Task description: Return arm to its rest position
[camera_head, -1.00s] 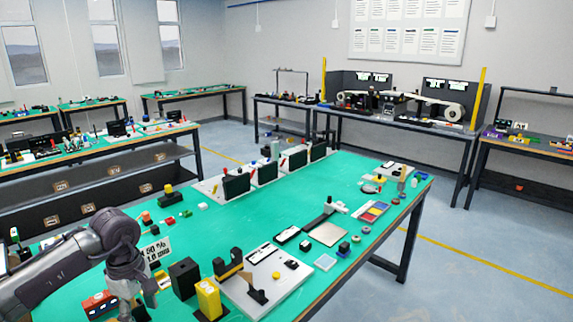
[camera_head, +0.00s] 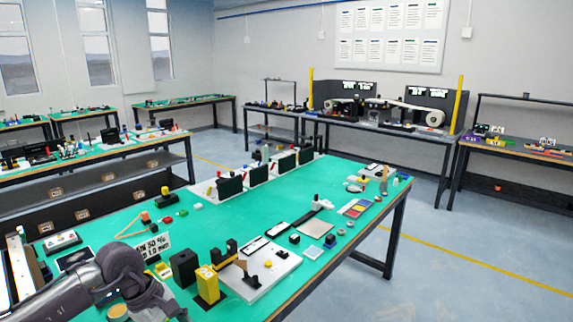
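My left arm comes in from the lower left over the near left corner of the green table (camera_head: 225,225). Its wrist shows at the bottom edge, but the fingers of my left gripper are out of the picture or hidden. I cannot tell whether it holds anything. My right arm and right gripper are not in view. A yellow block (camera_head: 208,288) and a black block (camera_head: 184,268) stand just right of my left wrist. A white sign with black print (camera_head: 152,247) stands behind it.
A white board (camera_head: 265,280) with small parts lies right of the yellow block. Black panels on white bases (camera_head: 258,173) line the far left edge. Small items, including a colored chart (camera_head: 357,208), sit at the right. The table's middle is mostly clear. Mini conveyors (camera_head: 425,115) stand on a far bench.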

